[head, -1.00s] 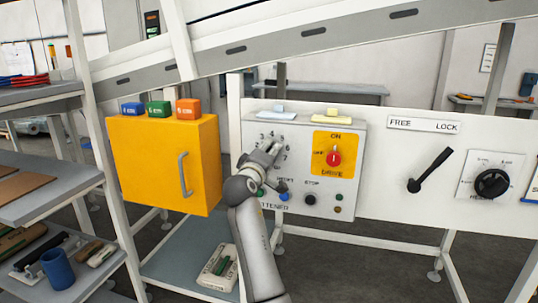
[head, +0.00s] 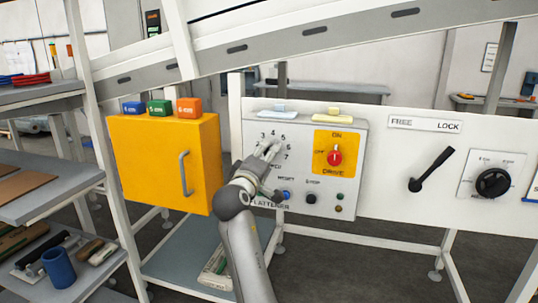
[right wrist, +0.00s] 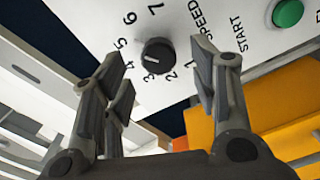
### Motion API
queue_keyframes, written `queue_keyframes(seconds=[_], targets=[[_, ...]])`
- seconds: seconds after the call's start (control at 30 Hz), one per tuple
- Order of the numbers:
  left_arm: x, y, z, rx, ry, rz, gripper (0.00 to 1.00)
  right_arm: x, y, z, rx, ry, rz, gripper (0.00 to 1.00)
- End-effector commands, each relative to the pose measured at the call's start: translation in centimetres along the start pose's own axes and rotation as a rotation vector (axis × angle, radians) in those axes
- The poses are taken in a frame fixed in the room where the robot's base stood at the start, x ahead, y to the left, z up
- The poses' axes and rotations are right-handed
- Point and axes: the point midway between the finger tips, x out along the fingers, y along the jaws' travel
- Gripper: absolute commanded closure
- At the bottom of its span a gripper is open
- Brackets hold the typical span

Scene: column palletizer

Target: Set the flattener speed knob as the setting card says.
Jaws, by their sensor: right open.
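The flattener speed knob is a small dark round knob (right wrist: 158,55) on the pale control panel, ringed by the numbers 1 to 7. A small light mark shows on its face, on the side of the 3, but I cannot read it exactly. My right gripper (right wrist: 158,68) is open, its fingers on either side of the knob in the right wrist view; I see no clear contact. In the head view my right gripper (head: 265,150) covers the knob on the flattener panel (head: 300,185). I cannot make out a setting card. My left gripper is out of view.
The panel also has a red drive switch (head: 335,158), a blue button (head: 285,196) and a black stop button (head: 311,199). A yellow cabinet (head: 150,165) with coloured blocks on top stands left. A black lever (head: 431,171) and another dial (head: 492,183) are at right.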

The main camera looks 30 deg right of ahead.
Motion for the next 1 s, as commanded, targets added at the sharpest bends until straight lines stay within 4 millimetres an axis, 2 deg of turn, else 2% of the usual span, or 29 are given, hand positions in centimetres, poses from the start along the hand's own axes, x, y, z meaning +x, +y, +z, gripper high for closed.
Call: queue_keyframes(seconds=[0.1,0.33,0.5,0.8,0.87,0.9,0.97,1.0], targets=[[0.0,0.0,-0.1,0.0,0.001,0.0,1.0,-2.8,-0.1,0.0,0.003,0.001,-0.003,0.46],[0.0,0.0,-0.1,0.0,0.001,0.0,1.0,-6.3,-0.1,0.0,0.0,0.001,-0.002,0.46],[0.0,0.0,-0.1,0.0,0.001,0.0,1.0,-7.2,-0.1,0.0,0.0,-0.001,-0.002,0.46],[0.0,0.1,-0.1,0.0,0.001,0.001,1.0,-7.3,-0.2,0.0,-0.002,0.001,-0.003,0.46],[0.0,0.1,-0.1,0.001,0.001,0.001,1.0,-7.2,-1.2,-0.2,-0.01,0.011,-0.015,0.46],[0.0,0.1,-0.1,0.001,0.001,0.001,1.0,-7.0,-2.5,-0.5,-0.021,0.025,-0.032,0.46],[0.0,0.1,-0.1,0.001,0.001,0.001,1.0,-6.9,-5.8,-1.0,-0.042,0.058,-0.078,0.46],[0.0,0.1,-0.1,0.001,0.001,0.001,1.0,-6.8,-8.9,-1.2,-0.06,0.087,-0.121,0.46]])
